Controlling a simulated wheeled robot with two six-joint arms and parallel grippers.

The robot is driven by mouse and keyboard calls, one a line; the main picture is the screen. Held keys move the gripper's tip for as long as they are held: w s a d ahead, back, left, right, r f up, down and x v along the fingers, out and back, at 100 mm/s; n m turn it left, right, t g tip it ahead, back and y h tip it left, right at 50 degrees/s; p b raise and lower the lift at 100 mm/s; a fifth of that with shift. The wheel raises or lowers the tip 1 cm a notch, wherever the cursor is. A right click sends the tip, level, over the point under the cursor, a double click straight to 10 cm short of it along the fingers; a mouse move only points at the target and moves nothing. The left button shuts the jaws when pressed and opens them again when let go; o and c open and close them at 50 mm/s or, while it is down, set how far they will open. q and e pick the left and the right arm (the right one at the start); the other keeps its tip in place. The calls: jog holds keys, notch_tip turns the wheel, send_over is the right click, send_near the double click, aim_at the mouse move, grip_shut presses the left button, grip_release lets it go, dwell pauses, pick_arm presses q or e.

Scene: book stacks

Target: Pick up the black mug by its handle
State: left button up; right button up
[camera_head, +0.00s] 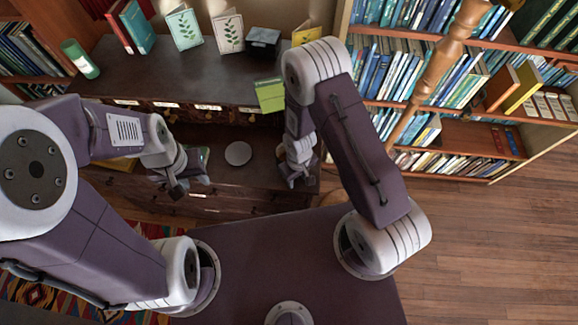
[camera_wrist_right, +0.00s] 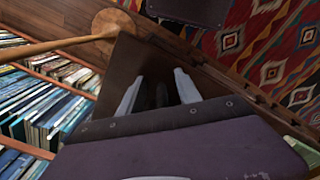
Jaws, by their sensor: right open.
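I cannot make out a black mug for sure in either view. My right gripper (camera_head: 293,180) hangs over the right end of the lower wooden shelf in the head view. In the right wrist view my right gripper (camera_wrist_right: 157,88) is open, with two pale fingers apart over a dark brown surface. Dark upright shapes show between these fingers; I cannot tell whether they are part of the gripper or of a mug. My left gripper (camera_head: 183,183) is over the left part of the shelf, and its jaws are too small and dark to read.
A round grey disc (camera_head: 238,153) lies on the lower shelf between my grippers. The dark upper top (camera_head: 190,78) holds cards, books and a black box (camera_head: 263,41). A green book (camera_head: 270,95) is at its front edge. A wooden post (camera_head: 436,66) and bookshelves stand right.

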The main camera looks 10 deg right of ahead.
jog(key=shift+r, duration=0.1)
grip_shut()
dwell(1.3)
